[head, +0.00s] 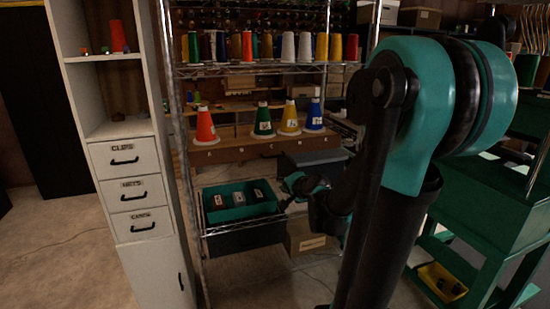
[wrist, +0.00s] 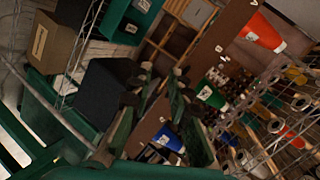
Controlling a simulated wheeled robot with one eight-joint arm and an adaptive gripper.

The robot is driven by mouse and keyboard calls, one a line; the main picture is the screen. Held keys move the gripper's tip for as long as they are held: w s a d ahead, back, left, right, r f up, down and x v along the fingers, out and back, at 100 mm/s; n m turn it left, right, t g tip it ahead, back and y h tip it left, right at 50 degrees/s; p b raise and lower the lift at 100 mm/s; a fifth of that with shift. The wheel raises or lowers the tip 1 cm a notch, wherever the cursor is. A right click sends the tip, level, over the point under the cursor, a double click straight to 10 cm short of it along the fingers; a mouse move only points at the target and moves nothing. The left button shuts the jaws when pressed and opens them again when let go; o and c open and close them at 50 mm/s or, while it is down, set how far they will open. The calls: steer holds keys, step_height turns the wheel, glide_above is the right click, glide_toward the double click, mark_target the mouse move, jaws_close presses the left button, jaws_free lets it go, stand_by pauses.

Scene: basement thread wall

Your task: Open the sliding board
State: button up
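The brown sliding board (head: 260,149) runs along the middle shelf of the wire rack in the head view. A row of cones stands along it: orange (head: 205,128), green (head: 263,122), yellow (head: 289,119) and blue (head: 314,116). In the wrist view, the board (wrist: 205,55) crosses diagonally, with the blue cone (wrist: 168,140) close by. My gripper (head: 288,190) is low at the right of the rack, below the board, partly hidden by my arm. In the wrist view my gripper (wrist: 158,85) has its dark fingers apart, with nothing visibly held; contact with the board cannot be told.
A teal bin (head: 236,213) with small boxes is on the lower shelf, with a cardboard box (head: 303,236) beside it. A dark box (head: 309,160) sits near my gripper. A white drawer cabinet (head: 130,178) is at left, a green cart (head: 495,200) at right. Rack posts bound the shelf.

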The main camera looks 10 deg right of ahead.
mark_target(274, 157)
steer(key=w+d+r+m+t+h, duration=0.1)
steer(key=w+d+r+m+t, duration=0.25)
steer(key=w+m, duration=0.2)
steer(key=shift+n+g, duration=0.25)
steer(key=shift+g, duration=0.1)
steer(key=x, duration=1.7)
steer(key=shift+w+r, duration=0.35)
jaws_close()
